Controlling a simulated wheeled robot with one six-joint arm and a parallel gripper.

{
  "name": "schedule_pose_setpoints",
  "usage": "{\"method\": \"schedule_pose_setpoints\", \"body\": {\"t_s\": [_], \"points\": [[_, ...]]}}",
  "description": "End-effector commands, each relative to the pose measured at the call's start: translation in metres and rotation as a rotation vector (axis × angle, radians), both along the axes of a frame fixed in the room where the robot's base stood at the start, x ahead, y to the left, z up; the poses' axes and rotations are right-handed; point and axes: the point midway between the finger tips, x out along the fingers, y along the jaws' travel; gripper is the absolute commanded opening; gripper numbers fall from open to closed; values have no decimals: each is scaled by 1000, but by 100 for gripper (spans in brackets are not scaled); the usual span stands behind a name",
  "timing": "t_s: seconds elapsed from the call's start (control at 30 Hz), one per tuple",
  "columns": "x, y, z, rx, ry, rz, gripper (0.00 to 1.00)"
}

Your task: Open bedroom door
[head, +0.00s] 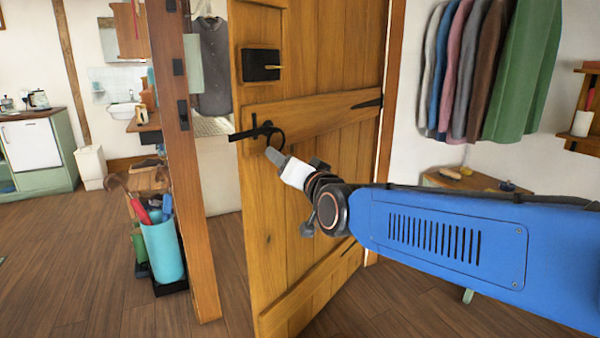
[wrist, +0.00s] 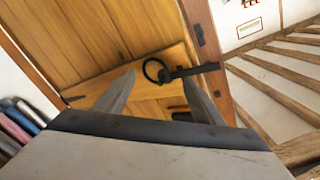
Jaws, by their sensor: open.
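The wooden bedroom door (head: 310,190) stands partly open in the head view, with a gap between its left edge and the door post. A black ring handle and latch (head: 262,133) sit on it at mid height, below a black lock box (head: 261,65). My gripper (head: 275,156) is at the ring's lower side. In the wrist view, the two grey fingers (wrist: 158,95) are apart, and the ring handle (wrist: 156,70) shows between and beyond their tips. Nothing is held. Whether a finger touches the ring I cannot tell.
The wooden door post (head: 185,160) stands left of the door. A turquoise bin (head: 162,250) is on the floor beyond it. Clothes (head: 470,70) hang on the right wall above a small wooden shelf (head: 470,180). The floor (head: 70,270) at left is clear.

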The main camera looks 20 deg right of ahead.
Motion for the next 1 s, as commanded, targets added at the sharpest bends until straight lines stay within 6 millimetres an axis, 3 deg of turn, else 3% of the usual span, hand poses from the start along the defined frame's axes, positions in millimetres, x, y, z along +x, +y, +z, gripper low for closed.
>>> {"method": "schedule_pose_setpoints", "body": {"t_s": [0.3,0.5,0.97,1.0], "points": [[-42,0,0,1,-1,1,62],[-58,0,-1,0,2,0,62],[-65,0,-1,0,3,-1,62],[-65,0,-1,0,3,-1,52]]}}
